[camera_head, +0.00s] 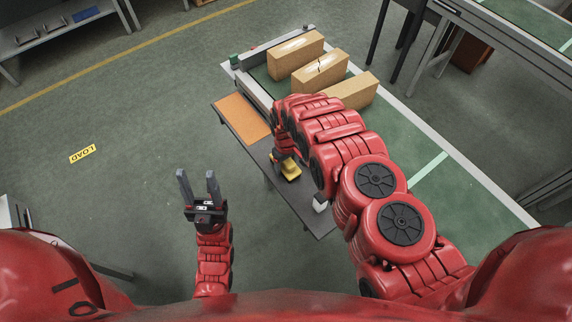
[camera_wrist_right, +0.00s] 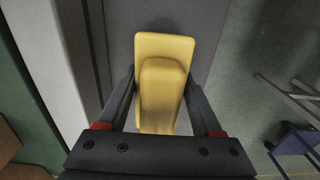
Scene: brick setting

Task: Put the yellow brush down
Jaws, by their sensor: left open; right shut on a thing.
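The yellow brush (camera_head: 290,170) is at my right gripper, over the dark grey table (camera_head: 273,180) beside the conveyor. In the right wrist view the brush (camera_wrist_right: 164,50) lies between the two fingers of my right gripper (camera_wrist_right: 161,95), which is shut on it. The dark table top (camera_wrist_right: 122,20) shows behind the brush. I cannot tell whether the brush touches the table. My left gripper (camera_head: 199,180) is open and empty over the floor, left of the table.
An orange board (camera_head: 242,118) covers the far end of the table. A small white object (camera_head: 320,204) is near its right edge. Several bricks (camera_head: 318,73) stand on the green conveyor (camera_head: 262,76) behind. Open floor lies to the left.

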